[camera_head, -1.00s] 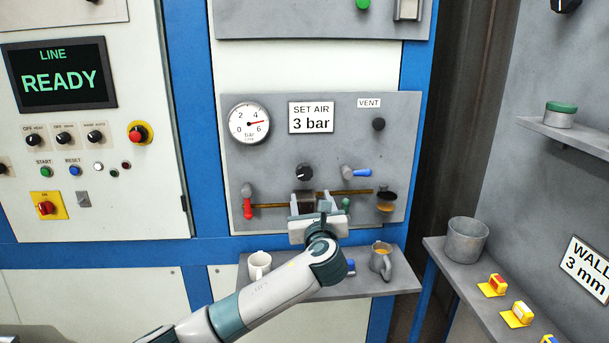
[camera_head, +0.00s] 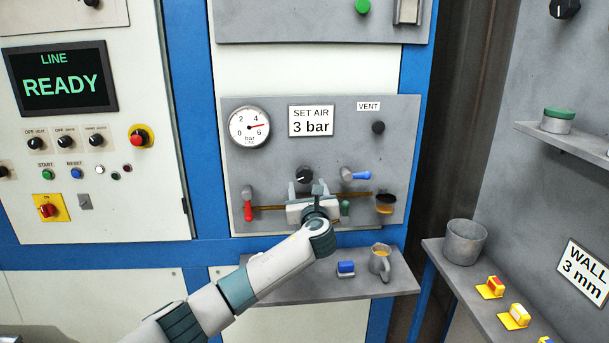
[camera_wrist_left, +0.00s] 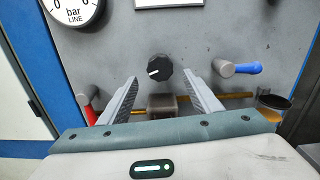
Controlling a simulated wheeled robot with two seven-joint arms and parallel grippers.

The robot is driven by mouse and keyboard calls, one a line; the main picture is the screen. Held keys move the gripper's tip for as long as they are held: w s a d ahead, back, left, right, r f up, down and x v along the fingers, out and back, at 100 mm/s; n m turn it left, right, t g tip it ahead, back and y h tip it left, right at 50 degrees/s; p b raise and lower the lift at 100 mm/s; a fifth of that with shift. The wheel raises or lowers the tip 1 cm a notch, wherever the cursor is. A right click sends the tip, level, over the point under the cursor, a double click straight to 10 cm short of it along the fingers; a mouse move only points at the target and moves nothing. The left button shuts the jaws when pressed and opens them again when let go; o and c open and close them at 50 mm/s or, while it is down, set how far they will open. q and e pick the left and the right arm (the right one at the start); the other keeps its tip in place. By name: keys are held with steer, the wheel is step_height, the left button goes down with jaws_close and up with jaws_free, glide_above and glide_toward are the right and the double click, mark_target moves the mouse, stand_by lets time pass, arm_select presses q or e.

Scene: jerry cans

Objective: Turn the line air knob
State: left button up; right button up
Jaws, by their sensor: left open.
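The line air knob (camera_head: 303,174) is a black round knob with a white mark on the grey air panel (camera_head: 300,155), above the brass pipe. It also shows in the left wrist view (camera_wrist_left: 159,68), between and beyond the two fingers. My left gripper (camera_head: 306,188) is open and empty, just below the knob in the head view, with its fingers pointing at the panel. In the left wrist view the fingers (camera_wrist_left: 162,92) stand apart on both sides of the knob's line, and I see no contact. My right gripper is not in view.
A red-handled valve (camera_head: 248,206) sits left of the knob and a blue-handled valve (camera_head: 357,174) right of it. A filter bowl (camera_head: 385,204) is at the pipe's right end. Below, a shelf (camera_head: 285,291) holds a jug (camera_head: 380,262) and a blue item (camera_head: 346,268).

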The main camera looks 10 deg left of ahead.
mark_target(305, 177)
arm_select(q)
steer(key=shift+p+x, duration=0.35)
steer(key=shift+x, duration=3.75)
steer(key=shift+c, duration=0.6)
steer(key=c, duration=0.9)
